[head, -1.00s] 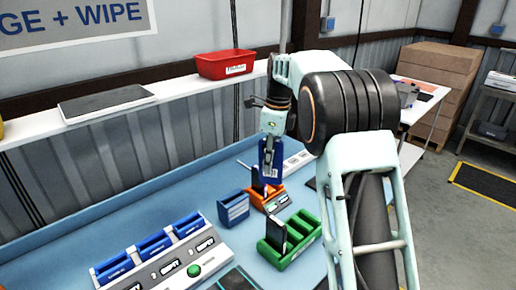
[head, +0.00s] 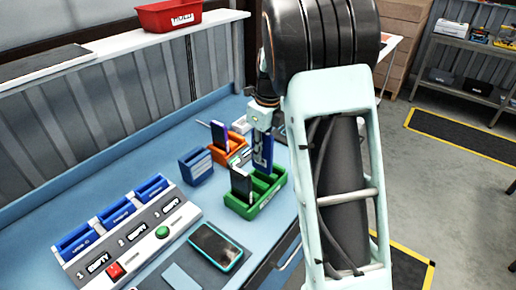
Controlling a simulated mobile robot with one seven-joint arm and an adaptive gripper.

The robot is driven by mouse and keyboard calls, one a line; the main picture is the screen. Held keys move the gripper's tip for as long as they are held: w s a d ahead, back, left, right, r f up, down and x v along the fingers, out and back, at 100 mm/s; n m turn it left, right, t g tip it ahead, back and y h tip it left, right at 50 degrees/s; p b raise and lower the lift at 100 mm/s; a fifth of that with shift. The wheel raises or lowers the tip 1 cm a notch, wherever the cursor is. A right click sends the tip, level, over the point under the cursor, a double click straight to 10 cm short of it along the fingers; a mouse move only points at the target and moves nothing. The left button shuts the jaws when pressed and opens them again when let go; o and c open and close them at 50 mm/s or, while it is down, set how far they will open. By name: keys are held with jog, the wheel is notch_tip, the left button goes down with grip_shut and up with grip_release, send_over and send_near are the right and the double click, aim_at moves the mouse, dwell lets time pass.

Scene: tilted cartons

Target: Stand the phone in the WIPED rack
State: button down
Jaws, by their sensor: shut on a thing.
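My gripper (head: 262,138) points down and is shut on a blue phone (head: 263,162), held upright. The phone's lower end is at the rear slots of the green rack (head: 240,207); I cannot tell whether it is inside a slot or just above. A dark phone (head: 241,184) stands in the front part of the green rack. The orange rack (head: 228,156) behind holds another upright dark blue phone (head: 219,136). Labels on both racks are too small to read, so I cannot tell which says WIPED. My arm covers the area to the right.
A small blue holder (head: 196,166) stands left of the racks. A grey panel (head: 130,232) has blue bays, a green button and a red switch. A dark phone with a teal edge (head: 216,246) lies flat in front. A red bin (head: 168,15) is on the shelf.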

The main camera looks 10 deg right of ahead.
aim_at(260, 170)
jog(key=shift+f+b, duration=1.95)
jog(key=shift+f, duration=1.4)
jog(key=shift+f, duration=0.3)
jog(key=c, duration=1.9)
grip_release()
jog(key=r, duration=0.8)
jog(key=s+d+r, duration=0.1)
jog(key=r, duration=0.3)
